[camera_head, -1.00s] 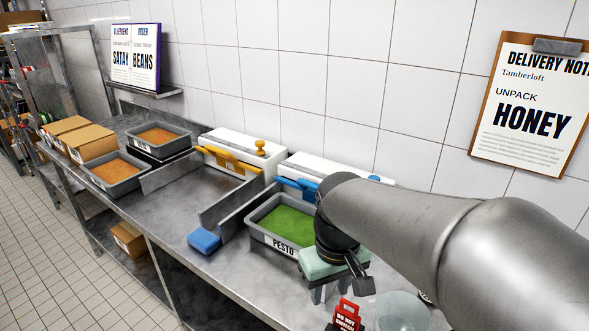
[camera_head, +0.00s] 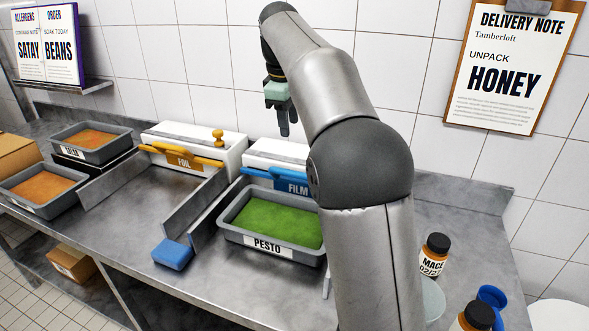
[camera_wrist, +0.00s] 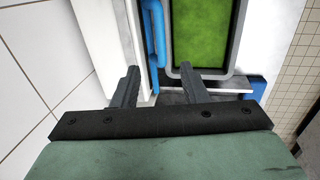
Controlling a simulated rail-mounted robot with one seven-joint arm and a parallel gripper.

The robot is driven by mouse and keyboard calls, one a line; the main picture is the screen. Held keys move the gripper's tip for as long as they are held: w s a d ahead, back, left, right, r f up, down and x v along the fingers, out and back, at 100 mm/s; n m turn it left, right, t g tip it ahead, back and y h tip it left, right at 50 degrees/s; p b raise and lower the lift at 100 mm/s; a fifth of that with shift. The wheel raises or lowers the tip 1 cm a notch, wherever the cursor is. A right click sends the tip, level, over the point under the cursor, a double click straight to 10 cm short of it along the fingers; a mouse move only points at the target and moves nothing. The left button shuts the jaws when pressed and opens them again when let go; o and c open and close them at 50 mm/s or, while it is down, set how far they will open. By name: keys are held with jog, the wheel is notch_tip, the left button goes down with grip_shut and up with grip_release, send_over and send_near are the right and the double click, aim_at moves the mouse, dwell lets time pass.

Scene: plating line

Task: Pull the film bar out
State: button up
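The film bar (camera_head: 258,175) is a blue bar along the front of the white film dispenser (camera_head: 272,151), above a blue FILM label; my arm hides its right part. In the wrist view the bar (camera_wrist: 157,35) shows as a blue strip between the dispenser and the green tray. My gripper (camera_head: 285,131) is up above the dispenser with its fingers pointing down, apart from the bar. In the wrist view my gripper (camera_wrist: 160,66) is open and empty, and the bar appears between its two fingers.
The PESTO tray (camera_head: 231,232) stands in front of the film dispenser. To the left is the foil dispenser (camera_head: 200,141) with an orange bar. A blue sponge (camera_head: 173,254) lies at the counter's front edge. A MACE jar (camera_head: 433,253) stands right of my arm.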

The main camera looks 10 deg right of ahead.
aim_at(294, 172)
jog(key=f, duration=0.5)
jog(key=w+d+f, duration=0.1)
jog(key=f, duration=0.4)
jog(key=w+f+b, duration=0.1)
jog(key=f, duration=0.3)
jog(key=shift+w+d+f, duration=0.15)
jog(key=shift+d+f, duration=0.15)
jog(key=shift+f, duration=0.1)
